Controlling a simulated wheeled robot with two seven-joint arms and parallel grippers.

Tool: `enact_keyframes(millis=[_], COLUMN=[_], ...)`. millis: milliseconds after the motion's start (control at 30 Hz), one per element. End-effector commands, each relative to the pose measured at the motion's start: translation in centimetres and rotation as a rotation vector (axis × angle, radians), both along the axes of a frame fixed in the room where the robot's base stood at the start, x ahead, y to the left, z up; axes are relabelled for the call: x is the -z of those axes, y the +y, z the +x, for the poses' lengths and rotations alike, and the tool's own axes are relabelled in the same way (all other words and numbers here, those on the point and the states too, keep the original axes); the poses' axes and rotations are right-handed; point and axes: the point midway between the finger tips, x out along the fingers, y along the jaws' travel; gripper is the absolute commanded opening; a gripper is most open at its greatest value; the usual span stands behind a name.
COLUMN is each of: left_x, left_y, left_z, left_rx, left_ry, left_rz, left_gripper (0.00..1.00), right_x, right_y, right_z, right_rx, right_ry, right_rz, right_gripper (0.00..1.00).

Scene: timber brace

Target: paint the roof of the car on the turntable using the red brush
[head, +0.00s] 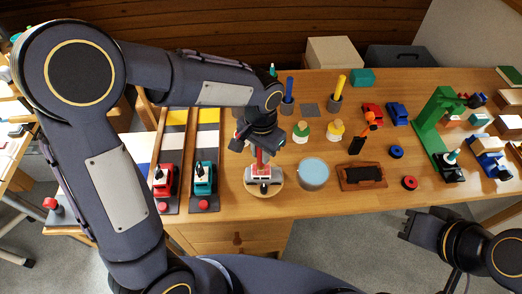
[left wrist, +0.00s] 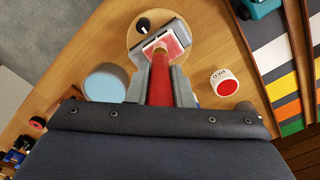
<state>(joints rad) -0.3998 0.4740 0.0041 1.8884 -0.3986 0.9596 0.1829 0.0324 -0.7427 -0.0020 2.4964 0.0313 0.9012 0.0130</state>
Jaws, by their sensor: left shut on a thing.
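My left gripper (head: 260,147) is shut on the red brush (left wrist: 160,82) and holds it pointing down at the car. The grey car (head: 263,175) sits on the round wooden turntable (head: 265,194). In the left wrist view, the car (left wrist: 179,29) has a red patch with a pale border on its roof (left wrist: 175,42). The brush tip is over or on the roof; I cannot tell whether it touches. My right gripper (head: 413,227) is off the table's front edge at the right, its opening unclear.
A pale blue-topped tin (head: 313,174) stands right of the turntable. A small white pot with red inside (left wrist: 224,82) is nearby in the left wrist view. Red (head: 164,180) and teal (head: 204,178) toy vehicles stand on lanes at left. A green stand (head: 436,130) is at right.

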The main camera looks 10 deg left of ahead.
Motion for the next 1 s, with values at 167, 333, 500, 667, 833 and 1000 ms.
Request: enact_keyframes(millis=[167,333,500,667,833,1000], left_x=[-0.1,-0.2,-0.2,-0.1,-0.1,-0.1], left_y=[-1.7,-2.5,-1.8,-0.4,0.7,0.7], left_z=[0.3,0.5,0.4,0.1,-0.1,-0.1], left_rx=[0.003,0.000,-0.002,-0.002,-0.001,0.000], left_ry=[0.000,-0.001,-0.001,-0.002,-0.002,-0.002], left_rz=[-0.001,-0.002,-0.002,-0.002,-0.002,-0.002], left_gripper=[0.00,0.00,0.00,0.00,0.00,0.00], right_x=[-0.2,-0.2,-0.1,0.0,0.1,0.1], right_y=[0.0,0.0,0.0,0.0,0.0,0.0], right_z=[0.0,0.0,0.0,0.0,0.0,0.0], right_rx=[0.000,0.000,0.000,0.000,0.000,0.000], right_ry=[0.000,0.000,0.000,0.000,0.000,0.000], right_rz=[0.000,0.000,0.000,0.000,0.000,0.000], right_gripper=[0.36,0.36,0.36,0.36,0.36,0.36])
